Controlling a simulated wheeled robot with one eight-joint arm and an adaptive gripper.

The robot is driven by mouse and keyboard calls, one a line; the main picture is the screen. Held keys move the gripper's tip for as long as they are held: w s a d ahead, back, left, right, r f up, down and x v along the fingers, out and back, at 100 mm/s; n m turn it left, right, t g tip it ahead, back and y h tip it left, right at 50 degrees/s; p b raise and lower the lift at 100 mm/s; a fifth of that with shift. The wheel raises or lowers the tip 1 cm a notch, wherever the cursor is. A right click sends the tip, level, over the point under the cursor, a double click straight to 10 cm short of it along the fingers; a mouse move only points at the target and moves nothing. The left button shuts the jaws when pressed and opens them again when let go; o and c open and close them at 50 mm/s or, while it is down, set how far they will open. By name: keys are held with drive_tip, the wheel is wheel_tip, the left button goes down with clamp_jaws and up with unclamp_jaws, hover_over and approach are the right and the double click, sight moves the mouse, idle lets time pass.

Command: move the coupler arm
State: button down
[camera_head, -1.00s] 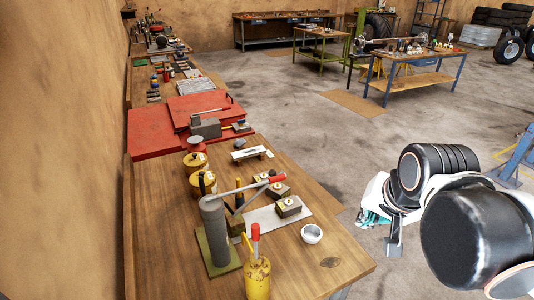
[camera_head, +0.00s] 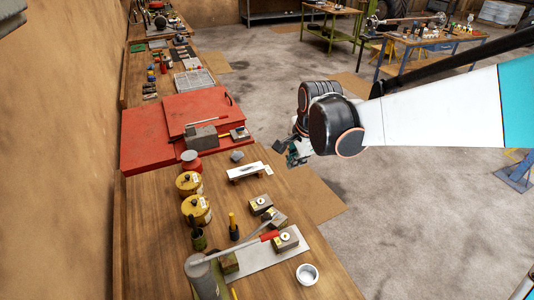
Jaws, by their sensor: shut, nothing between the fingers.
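A grey lever with a red grip (camera_head: 269,236) reaches right from the top of a grey upright cylinder (camera_head: 201,274) at the near edge of the bench. It looks like the coupler arm, but I cannot be sure. The lever passes over a light plate (camera_head: 262,256) with several small metal blocks near it. My gripper (camera_head: 287,150) is small and partly hidden behind my dark wrist. It is shut and empty, beyond the bench's right edge and well above and behind the lever. It touches nothing that I can see.
Two yellow tins (camera_head: 197,209), a black-and-yellow tool (camera_head: 233,227) and a white cup (camera_head: 307,274) stand near the lever. A red toolbox (camera_head: 165,138) lies farther back. The bench front (camera_head: 328,290) is mostly clear.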

drive_tip(key=a, duration=0.2)
drive_tip(key=g+h+p, duration=0.2)
drive_tip(key=g+p, duration=0.1)
approach(264, 217)
drive_tip(key=shift+r, duration=0.25)
drive_tip(key=shift+s, duration=0.1)
drive_tip(key=shift+w+d+f+b, duration=0.15)
drive_tip(key=shift+f+b, duration=0.95)
drive_tip(key=shift+f, duration=0.6)
drive_tip(key=shift+w+d+f+b, duration=0.15)
drive_tip(key=shift+f+b, duration=0.95)
drive_tip(key=shift+f, duration=0.65)
wheel_tip(264, 217, down, 5)
drive_tip(key=b, duration=0.4)
drive_tip(key=shift+r, duration=0.2)
